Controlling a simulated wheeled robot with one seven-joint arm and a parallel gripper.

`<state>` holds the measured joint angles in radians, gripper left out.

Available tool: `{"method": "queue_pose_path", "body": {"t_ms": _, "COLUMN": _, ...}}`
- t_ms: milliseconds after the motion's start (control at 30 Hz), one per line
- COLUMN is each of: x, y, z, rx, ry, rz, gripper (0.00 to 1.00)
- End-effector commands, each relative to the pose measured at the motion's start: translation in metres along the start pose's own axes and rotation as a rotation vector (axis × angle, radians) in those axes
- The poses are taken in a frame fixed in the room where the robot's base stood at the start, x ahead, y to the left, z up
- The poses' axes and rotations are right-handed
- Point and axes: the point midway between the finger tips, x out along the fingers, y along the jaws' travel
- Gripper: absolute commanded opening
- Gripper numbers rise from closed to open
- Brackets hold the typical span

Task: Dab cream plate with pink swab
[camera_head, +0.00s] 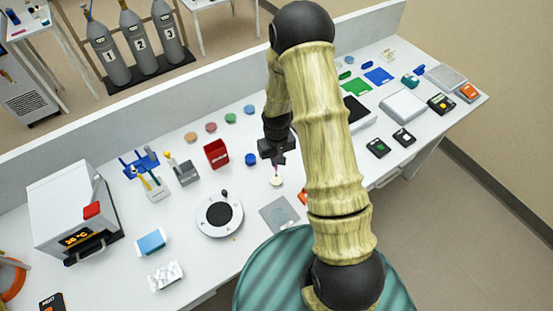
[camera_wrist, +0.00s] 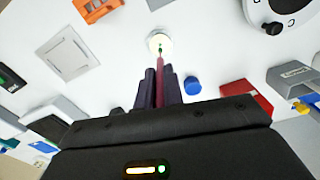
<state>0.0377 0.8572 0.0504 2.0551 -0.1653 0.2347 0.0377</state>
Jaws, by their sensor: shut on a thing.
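The cream plate (camera_head: 276,182) is a small round disc lying on the white bench, in front of my gripper (camera_head: 278,157). It also shows at the top middle of the wrist view (camera_wrist: 155,45). My gripper (camera_wrist: 158,80) is shut on the pink swab (camera_wrist: 161,88), which points away from the jaws toward the plate. The swab's tip, with a small green spot, overlaps the plate in the wrist view. I cannot tell whether the tip touches the plate or hangs just above it. The swab's rear end is hidden by the gripper.
A blue round cap (camera_head: 250,159) and a red bin (camera_head: 216,153) stand left of my gripper. A round white device with a black top (camera_head: 220,215) and a grey square plate (camera_head: 279,214) lie nearer. An orange item (camera_wrist: 95,9) is close to the plate.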

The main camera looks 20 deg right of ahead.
Motion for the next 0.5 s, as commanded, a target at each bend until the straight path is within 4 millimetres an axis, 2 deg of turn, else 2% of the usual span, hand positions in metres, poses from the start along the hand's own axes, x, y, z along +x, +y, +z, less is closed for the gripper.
{"method": "queue_pose_path", "body": {"t_ms": 500, "x": -0.018, "y": 0.0, "z": 0.0, "rx": 0.0, "ry": 0.0, "rz": 0.0, "gripper": 0.0}}
